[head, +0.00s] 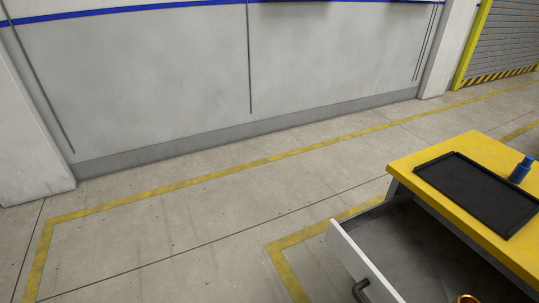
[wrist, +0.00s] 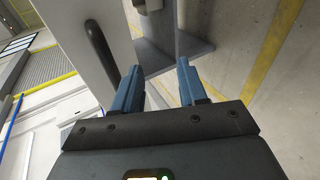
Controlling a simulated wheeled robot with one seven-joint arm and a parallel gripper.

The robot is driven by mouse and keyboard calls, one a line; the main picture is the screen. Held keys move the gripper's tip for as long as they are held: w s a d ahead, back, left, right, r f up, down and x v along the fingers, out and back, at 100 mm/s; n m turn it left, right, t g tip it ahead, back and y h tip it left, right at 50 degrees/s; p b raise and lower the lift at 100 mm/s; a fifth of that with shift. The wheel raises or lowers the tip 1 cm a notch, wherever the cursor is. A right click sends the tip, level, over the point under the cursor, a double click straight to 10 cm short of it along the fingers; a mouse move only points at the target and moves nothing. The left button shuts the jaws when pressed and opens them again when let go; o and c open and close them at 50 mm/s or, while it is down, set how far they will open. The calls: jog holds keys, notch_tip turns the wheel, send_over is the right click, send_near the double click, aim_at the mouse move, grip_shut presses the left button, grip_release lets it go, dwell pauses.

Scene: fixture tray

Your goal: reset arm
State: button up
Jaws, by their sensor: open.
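My gripper (wrist: 158,88) shows in the wrist view with its two blue fingers apart and nothing between them. It is not visible in the head view. In the wrist view a white panel with a dark handle (wrist: 101,47) is to the left of the fingers. In the head view, a yellow-topped bench (head: 409,163) stands at the right, with an open drawer (head: 364,262) that has a white front and a dark handle (head: 361,291). A gold-coloured round object (head: 467,298) is partly visible in the drawer, cut off by the bottom edge.
A black tray (head: 478,192) lies on the bench top, with a blue object (head: 521,170) beside or at its right edge; I cannot tell which. The concrete floor left of the bench is clear up to the grey wall (head: 170,80). Yellow lines mark the floor.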

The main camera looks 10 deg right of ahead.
jog(key=s+f+y, duration=0.3)
jog(key=s+y, duration=0.2)
jog(key=s, duration=0.4)
jog(key=s+a+r+t+y+p, duration=0.1)
jog(key=s+a+r+t+y, duration=0.1)
jog(key=s+r+y, duration=0.3)
jog(key=s+d+r+m+t, duration=0.1)
jog(key=s+r+m+t, duration=0.1)
jog(key=r, duration=1.2)
jog(key=s+d+r+m+t+y, duration=0.1)
jog(key=r+m+t, duration=0.2)
jog(key=r, duration=1)
jog(key=shift+s+r+t+p, duration=0.4)
jog(key=shift+t+p, duration=0.05)
jog(key=shift+t, duration=0.75)
